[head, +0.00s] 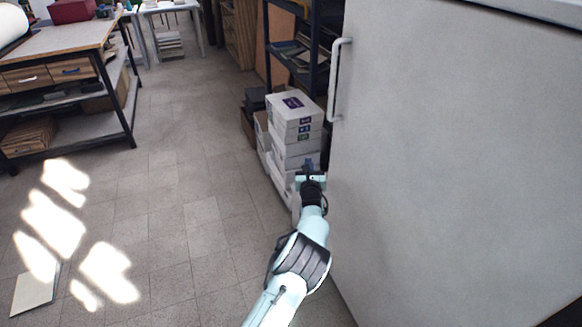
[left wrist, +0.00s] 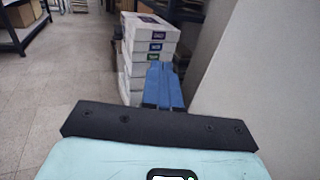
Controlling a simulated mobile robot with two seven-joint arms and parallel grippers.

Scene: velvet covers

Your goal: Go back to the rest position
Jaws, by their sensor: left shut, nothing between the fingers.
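My left gripper (head: 309,164) is stretched forward in the middle of the head view, beside the large grey cabinet. Its blue fingers are together and hold nothing; they also show in the left wrist view (left wrist: 164,86). Beyond the fingers stands a stack of white boxes (head: 296,118), which the gripper partly covers. I cannot tell from the pictures whether the fingers touch the boxes. My right gripper is not in view.
The grey cabinet (head: 450,150) with a vertical handle (head: 339,80) fills the right side, close to my arm. A dark shelf rack (head: 317,55) stands behind the boxes. A workbench (head: 55,55) is at the far left. The tiled floor (head: 185,200) between is open, with a pale panel (head: 36,289) lying at lower left.

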